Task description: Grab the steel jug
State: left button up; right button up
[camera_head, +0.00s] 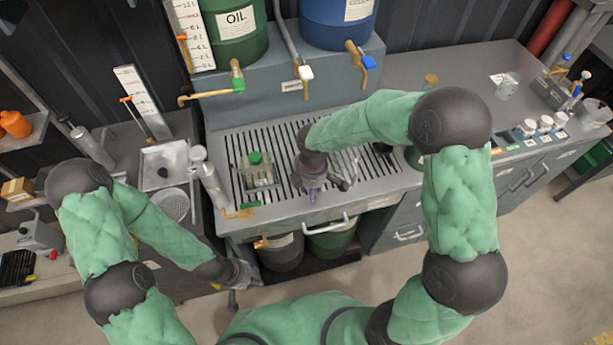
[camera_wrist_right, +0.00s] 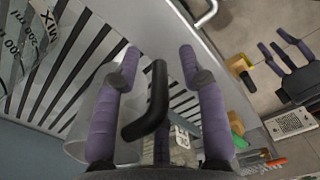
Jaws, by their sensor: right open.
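In the right wrist view, a grey jug body with a black handle (camera_wrist_right: 156,105) sits at the slatted grate; I take it for the steel jug. The handle shows between the two purple fingers of my right gripper (camera_wrist_right: 160,62). These fingers are open, one on each side of the handle, and not closed on it. In the head view my right gripper (camera_head: 312,180) points down over the grate and mostly hides the jug. My left gripper (camera_head: 238,274) hangs low in front of the left counter. Its fingers look apart and empty in the right wrist view (camera_wrist_right: 285,50).
A clear container marked MIX (camera_wrist_right: 25,40) stands close to the jug. A clear canister with a green cap (camera_head: 256,158) stands left on the grate (camera_head: 225,150). Oil drums with taps (camera_head: 233,32) are behind. A drawer handle (camera_head: 332,226) juts out at the front.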

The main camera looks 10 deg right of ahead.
jog(key=shift+f, duration=0.55)
grip_shut()
jog(key=shift+r, duration=0.1)
jog(key=shift+r, duration=0.1)
